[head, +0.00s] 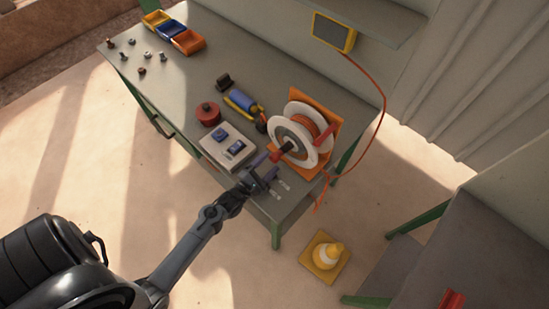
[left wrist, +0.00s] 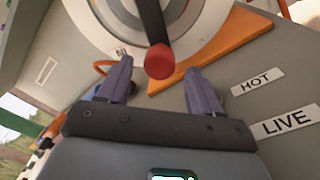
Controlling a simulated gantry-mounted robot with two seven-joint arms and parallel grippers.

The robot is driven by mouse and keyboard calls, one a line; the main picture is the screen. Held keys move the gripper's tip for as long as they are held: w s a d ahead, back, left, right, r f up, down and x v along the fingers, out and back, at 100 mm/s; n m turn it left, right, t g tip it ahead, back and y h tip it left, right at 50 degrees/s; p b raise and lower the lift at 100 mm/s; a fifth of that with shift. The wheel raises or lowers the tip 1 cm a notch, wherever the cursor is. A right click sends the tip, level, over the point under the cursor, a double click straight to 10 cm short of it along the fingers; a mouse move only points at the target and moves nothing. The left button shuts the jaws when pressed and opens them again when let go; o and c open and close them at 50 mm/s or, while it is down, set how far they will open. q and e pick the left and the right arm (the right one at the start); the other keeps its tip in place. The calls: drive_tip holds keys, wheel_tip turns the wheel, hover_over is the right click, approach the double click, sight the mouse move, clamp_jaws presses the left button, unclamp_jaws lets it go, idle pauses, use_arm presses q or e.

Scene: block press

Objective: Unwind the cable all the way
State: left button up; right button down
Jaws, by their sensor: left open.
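The cable reel (head: 303,133) has white flanges and orange cable wound on it, and stands in an orange bracket (head: 328,117) at the table's right end. Its crank has a red knob (head: 275,156). An orange cable (head: 383,100) runs between the wall box and the reel side. My left gripper (head: 264,170) is beside the crank. In the left wrist view, its open purple fingers (left wrist: 159,90) are on either side of the red knob (left wrist: 159,61), with gaps visible; whether the knob lies fully between them is unclear. My right gripper is not in view.
On the table (head: 180,80) are a grey switch box (head: 229,147), a red round part (head: 208,114), a blue-yellow tool (head: 242,102), coloured bins (head: 172,30) and loose bolts. Labels HOT (left wrist: 257,81) and LIVE (left wrist: 290,121) lie near the reel. A yellow cone (head: 326,257) stands on the floor.

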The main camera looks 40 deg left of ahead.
sight(272, 160)
use_arm(q)
drive_tip(key=shift+w, duration=1.85)
clamp_jaws()
